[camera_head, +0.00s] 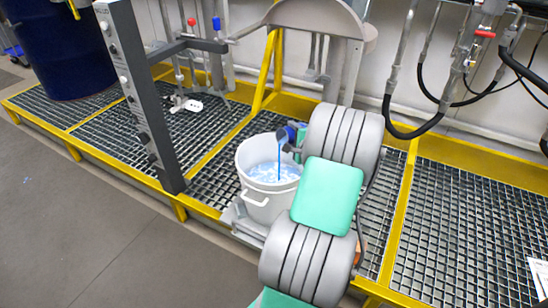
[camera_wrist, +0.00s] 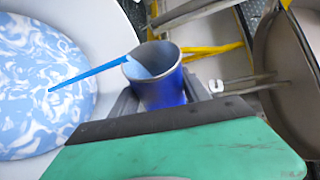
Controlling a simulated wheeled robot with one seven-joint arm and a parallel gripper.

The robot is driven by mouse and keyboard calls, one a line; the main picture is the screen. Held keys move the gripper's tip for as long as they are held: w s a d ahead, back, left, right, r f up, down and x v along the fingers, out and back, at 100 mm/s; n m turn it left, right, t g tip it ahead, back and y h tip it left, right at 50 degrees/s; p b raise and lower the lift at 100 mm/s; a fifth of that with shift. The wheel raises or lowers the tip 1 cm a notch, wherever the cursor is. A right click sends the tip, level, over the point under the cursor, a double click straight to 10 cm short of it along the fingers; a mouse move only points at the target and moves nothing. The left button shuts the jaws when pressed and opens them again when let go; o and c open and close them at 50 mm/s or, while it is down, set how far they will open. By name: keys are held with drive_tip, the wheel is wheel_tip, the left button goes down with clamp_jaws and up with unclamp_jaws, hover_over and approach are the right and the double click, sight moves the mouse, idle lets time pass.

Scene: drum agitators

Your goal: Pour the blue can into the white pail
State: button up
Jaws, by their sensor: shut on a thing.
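The white pail (camera_head: 268,200) stands on the grated platform, in the middle of the head view. It holds white liquid swirled with blue, which also fills the left of the wrist view (camera_wrist: 40,85). The blue can (camera_wrist: 163,85) is tilted, its mouth toward the pail, and a thin blue stream (camera_wrist: 90,75) runs from its lip. In the head view the stream (camera_head: 279,160) falls into the pail. My gripper (camera_head: 296,140) is shut on the can just above the pail's right rim. My arm hides part of the can and the pail's right side in the head view.
A grey upright post (camera_head: 140,95) with a side arm stands left of the pail. A large dark blue drum (camera_head: 60,45) is at the far left. Pipes and black hoses (camera_head: 420,130) line the back wall. The grating (camera_head: 470,220) at right is mostly clear.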

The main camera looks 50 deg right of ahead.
drive_tip(key=shift+w+a+f+n+b, duration=0.1)
drive_tip(key=shift+a+f+n+b, duration=0.2)
drive_tip(key=shift+a+f+b, duration=0.45)
drive_tip(key=shift+r+n+t+h+b, duration=0.3)
drive_tip(key=shift+r+n+h+b, duration=0.5)
drive_tip(key=shift+b, duration=0.65)
idle(0.5)
